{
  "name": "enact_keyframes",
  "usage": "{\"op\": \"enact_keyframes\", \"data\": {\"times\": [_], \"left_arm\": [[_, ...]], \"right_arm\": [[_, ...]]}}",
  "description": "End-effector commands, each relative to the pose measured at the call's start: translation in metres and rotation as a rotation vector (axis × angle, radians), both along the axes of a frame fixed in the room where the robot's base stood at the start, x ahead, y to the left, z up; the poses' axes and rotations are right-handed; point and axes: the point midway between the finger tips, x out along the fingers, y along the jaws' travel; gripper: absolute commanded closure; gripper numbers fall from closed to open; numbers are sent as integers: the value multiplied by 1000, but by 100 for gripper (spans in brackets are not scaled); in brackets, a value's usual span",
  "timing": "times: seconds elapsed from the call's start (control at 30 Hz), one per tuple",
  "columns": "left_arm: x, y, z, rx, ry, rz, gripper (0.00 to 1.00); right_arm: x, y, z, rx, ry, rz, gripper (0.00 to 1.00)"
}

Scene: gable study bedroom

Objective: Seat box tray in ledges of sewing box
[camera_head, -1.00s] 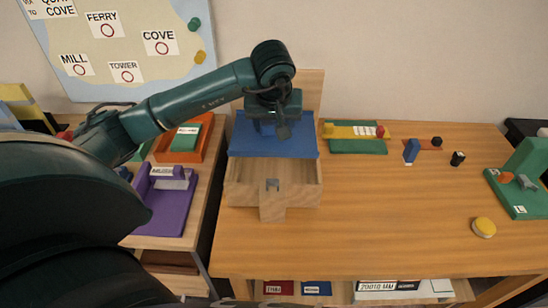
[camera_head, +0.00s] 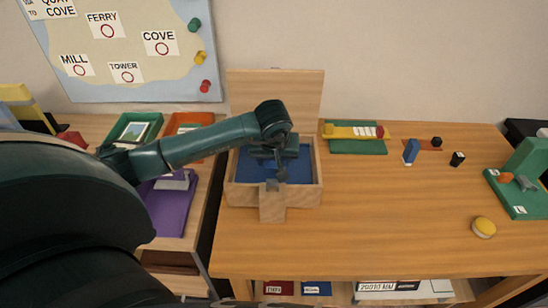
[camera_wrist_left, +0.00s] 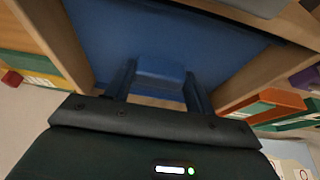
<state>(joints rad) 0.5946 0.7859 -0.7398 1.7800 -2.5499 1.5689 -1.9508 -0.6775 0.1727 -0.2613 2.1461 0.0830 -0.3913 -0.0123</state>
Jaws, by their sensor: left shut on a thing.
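The blue box tray (camera_head: 246,170) lies inside the wooden sewing box (camera_head: 239,196), below the tops of its side walls. In the left wrist view the tray (camera_wrist_left: 110,30) shows between two wooden walls. My left gripper (camera_head: 276,166) is over the box and shut on the tray's raised blue grip (camera_wrist_left: 160,72). The ledges are hidden under the tray, so I cannot tell whether it rests on them. The box lid (camera_head: 275,98) stands open at the back. My right gripper is not in view.
A green board with a yellow piece (camera_head: 352,131) lies right of the box. Small blue and black blocks and a yellow disc (camera_head: 483,227) lie farther right. Green and orange trays and a purple holder (camera_head: 168,205) stand left. The desk's middle is clear.

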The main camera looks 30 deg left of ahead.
Motion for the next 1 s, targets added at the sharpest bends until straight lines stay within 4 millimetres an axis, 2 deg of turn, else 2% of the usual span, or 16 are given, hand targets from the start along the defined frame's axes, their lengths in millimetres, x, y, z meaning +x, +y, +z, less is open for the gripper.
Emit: {"op": "enact_keyframes", "data": {"times": [0.1,0.13,0.37,0.6,0.73,0.87,1.0], "left_arm": [[0,0,-4,1,-2,1,72],[0,0,-3,0,-1,1,44],[0,0,-3,0,0,0,25],[0,0,-2,0,0,0,24],[-1,-1,4,-1,0,0,24],[-7,-5,24,0,-3,-2,24],[-17,-11,54,1,-6,-2,24]], "right_arm": [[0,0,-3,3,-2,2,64],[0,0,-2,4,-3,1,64],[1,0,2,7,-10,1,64],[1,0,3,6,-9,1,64],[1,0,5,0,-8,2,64],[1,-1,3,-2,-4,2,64],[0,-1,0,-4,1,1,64]]}}
